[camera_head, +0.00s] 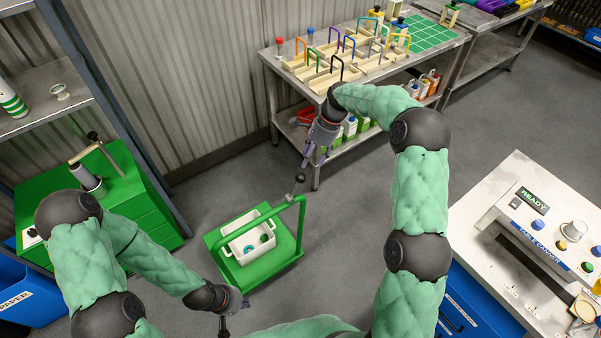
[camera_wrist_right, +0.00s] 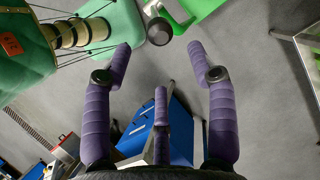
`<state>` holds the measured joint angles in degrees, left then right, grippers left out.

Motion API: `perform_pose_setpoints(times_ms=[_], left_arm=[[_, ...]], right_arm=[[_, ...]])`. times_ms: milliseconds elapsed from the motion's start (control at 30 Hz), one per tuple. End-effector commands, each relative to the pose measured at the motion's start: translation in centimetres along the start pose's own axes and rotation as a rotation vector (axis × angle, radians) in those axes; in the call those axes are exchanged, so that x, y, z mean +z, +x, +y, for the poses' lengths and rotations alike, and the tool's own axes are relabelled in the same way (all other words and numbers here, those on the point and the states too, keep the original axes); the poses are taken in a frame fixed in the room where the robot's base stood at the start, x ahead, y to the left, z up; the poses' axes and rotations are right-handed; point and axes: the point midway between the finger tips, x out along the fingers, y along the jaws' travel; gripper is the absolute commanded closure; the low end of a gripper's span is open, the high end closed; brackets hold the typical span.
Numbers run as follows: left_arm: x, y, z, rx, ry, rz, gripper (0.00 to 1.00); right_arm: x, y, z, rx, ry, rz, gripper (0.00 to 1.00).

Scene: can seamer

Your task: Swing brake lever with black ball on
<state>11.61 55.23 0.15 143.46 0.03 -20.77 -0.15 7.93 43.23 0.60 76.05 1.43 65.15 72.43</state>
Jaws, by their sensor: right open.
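The brake lever's black ball (camera_head: 300,178) shows just below my right gripper's fingertips, at the top of the green cart's handle. The short lever runs down from it to the handle. A dark ball (camera_wrist_right: 158,29) also shows in the right wrist view, beyond and between the purple fingertips. My right gripper (camera_head: 308,154) is open and empty, pointing down toward the ball, apart from it in the wrist view. The green cart (camera_head: 277,266) stands on the floor.
A white bin (camera_head: 238,252) with small items sits on the cart. A workbench (camera_head: 345,165) with racks stands behind. A green cabinet (camera_head: 140,190) is at left, and a white-topped station with a "READY" display (camera_head: 533,200) at right. Grey floor surrounds the cart.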

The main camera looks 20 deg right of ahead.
Motion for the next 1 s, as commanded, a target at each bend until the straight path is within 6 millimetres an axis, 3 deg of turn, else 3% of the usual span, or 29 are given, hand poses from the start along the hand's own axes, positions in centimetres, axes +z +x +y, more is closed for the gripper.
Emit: perform_pose_setpoints(times_ms=[300,500,933,967,1000], left_arm=[[-0.1,0.5,-0.2,0.000,0.000,0.001,1.00],[-0.1,0.7,-0.2,0.000,0.000,0.001,1.00],[-0.1,0.7,-0.3,0.000,0.000,0.001,1.00],[-0.1,0.7,-0.3,0.000,0.000,0.001,1.00],[-0.1,0.7,-0.3,0.000,0.000,0.001,1.00]], right_arm=[[0.0,5.8,0.1,0.002,-0.001,-0.001,0.42],[0.0,8.2,0.1,0.001,-0.001,0.000,0.42],[0.0,9.2,0.0,0.000,-0.001,0.000,0.42],[0.0,9.2,0.0,0.000,-0.001,0.000,0.45],[0.0,9.2,0.0,0.000,-0.001,0.000,0.56]])
